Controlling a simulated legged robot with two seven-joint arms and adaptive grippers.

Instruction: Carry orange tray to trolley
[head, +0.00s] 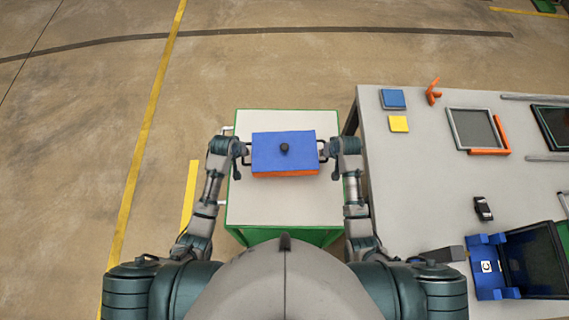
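A grey table (435,190) stands close on the right. It holds a blue block (392,98), a yellow block (398,124), an orange item (433,92), framed trays (472,128) and a blue fixture (487,268). Open floor with yellow lines lies left and ahead.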

